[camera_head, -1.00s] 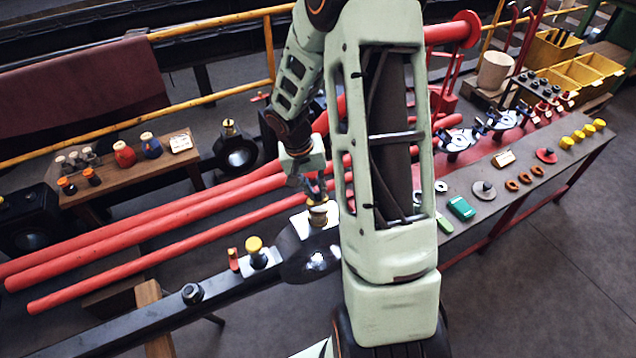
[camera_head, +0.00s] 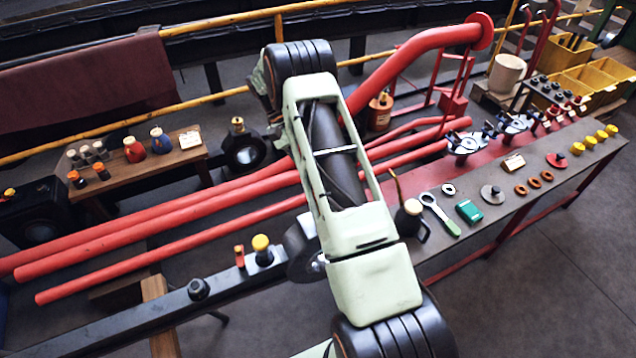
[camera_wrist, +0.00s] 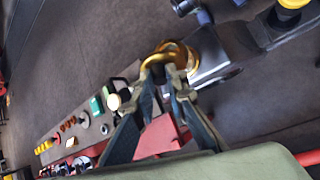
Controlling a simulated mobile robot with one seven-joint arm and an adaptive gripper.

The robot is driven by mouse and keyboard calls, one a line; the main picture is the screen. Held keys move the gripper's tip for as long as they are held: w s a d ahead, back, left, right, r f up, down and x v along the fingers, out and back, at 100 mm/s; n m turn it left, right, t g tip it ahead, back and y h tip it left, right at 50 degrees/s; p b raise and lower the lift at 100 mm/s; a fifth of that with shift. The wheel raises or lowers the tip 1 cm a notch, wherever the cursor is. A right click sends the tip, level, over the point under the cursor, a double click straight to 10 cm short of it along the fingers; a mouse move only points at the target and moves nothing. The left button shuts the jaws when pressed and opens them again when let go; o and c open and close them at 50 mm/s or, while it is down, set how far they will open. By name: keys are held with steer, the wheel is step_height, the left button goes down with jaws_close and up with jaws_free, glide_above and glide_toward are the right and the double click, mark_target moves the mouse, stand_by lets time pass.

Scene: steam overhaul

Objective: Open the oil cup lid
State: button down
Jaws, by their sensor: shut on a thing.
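In the wrist view my gripper (camera_wrist: 165,78) has its fingertips close together on a brass piece (camera_wrist: 160,58), apparently the oil cup lid. A second brass curve (camera_wrist: 184,50) shows right behind it, likely the cup's rim. The picture is blurred, so I cannot tell how far the lid is tilted. The brass parts sit at the end of a dark metal rod (camera_wrist: 222,48). In the head view the rod (camera_head: 150,318) shows at lower left, but my arm hides my gripper and the oil cup.

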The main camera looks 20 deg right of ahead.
steer(key=shift+w+a+f+g+b, duration=0.1)
steer(key=shift+w+f+g+b, duration=0.35)
steer(key=shift+g+b, duration=0.6)
steer(key=shift+w+r+b, duration=0.15)
steer(key=shift+b, duration=0.45)
steer(key=c, duration=1.9)
jaws_free()
steer(key=shift+c, duration=0.2)
steer(key=shift+r, duration=0.1)
